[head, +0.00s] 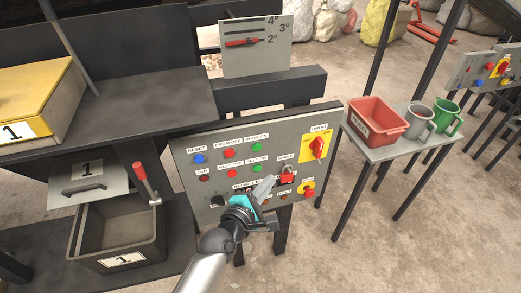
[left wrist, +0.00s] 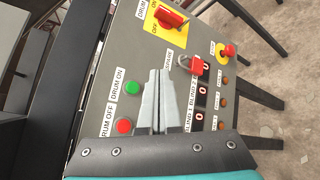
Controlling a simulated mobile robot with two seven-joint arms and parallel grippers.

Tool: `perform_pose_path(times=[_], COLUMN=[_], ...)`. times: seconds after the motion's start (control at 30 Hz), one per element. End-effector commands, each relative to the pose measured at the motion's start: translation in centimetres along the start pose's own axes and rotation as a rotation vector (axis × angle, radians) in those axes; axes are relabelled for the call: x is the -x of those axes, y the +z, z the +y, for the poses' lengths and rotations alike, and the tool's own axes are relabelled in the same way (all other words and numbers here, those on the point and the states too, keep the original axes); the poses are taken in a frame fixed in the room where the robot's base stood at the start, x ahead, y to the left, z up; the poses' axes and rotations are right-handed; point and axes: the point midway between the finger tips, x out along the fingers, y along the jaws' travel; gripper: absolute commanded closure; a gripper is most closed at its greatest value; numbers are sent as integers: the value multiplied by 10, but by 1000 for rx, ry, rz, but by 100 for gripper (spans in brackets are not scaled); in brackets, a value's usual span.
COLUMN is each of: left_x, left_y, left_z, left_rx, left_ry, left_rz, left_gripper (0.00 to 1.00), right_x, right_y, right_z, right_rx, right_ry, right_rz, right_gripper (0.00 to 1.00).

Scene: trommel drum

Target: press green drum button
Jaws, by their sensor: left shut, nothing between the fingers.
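The green drum button (head: 257,147) sits in the top row of the grey control panel (head: 190,145), under a "DRUM ON" label. It also shows in the left wrist view (left wrist: 131,88), left of the fingertips. My left gripper (head: 268,182) is shut and empty, in front of the lower middle of the panel, below the green drum button and apart from it in the picture. It hides part of the lower row. The red drum off button (head: 229,153) is left of the green one; it shows in the left wrist view (left wrist: 124,126). My right gripper is not in view.
A red padlock (head: 287,177) hangs right of my fingers. A red rotary switch (head: 317,147) and a red stop button (head: 309,193) are at the panel's right. A side table (head: 385,150) holds a red bin (head: 377,121) and mugs. A red-handled lever (head: 140,172) stands left.

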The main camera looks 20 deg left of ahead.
Motion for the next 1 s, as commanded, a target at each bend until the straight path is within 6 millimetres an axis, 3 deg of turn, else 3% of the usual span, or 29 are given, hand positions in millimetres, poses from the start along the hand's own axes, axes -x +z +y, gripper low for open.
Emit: perform_pose_path(times=[0.37,1.0], left_x=[-4,-57], left_y=[-3,-42], left_z=[1,40], left_rx=[-4,-6], left_ry=[0,-1], left_rz=[0,1], left_gripper=[100,100], right_x=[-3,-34], right_y=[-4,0], right_z=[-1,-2], right_rx=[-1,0], right_ry=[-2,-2], right_rz=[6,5], right_gripper=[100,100])
